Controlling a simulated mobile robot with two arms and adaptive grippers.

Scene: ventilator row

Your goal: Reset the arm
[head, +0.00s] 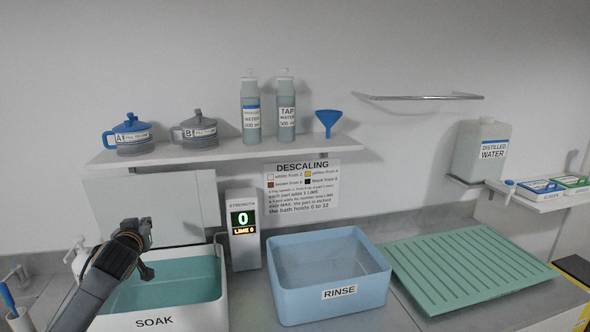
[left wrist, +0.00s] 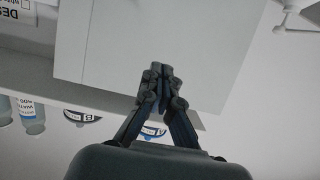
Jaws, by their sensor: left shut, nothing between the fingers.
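My left arm comes in from the lower left in the head view. Its gripper (head: 147,270) is over the left part of the SOAK basin (head: 216,310), which holds teal liquid. In the left wrist view the fingers of this gripper (left wrist: 157,72) are together with nothing between them. Behind them is a pale panel (left wrist: 100,50), which also stands behind the basin in the head view (head: 190,205). My right gripper is in neither view.
A RINSE basin (head: 330,305) and a green ribbed drainboard (head: 460,265) stand to the right. A strength display (head: 243,255) reads 0. The shelf (head: 230,152) above holds two lidded pots, two bottles and a blue funnel (head: 328,118). A distilled water jug (head: 482,150) is at right.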

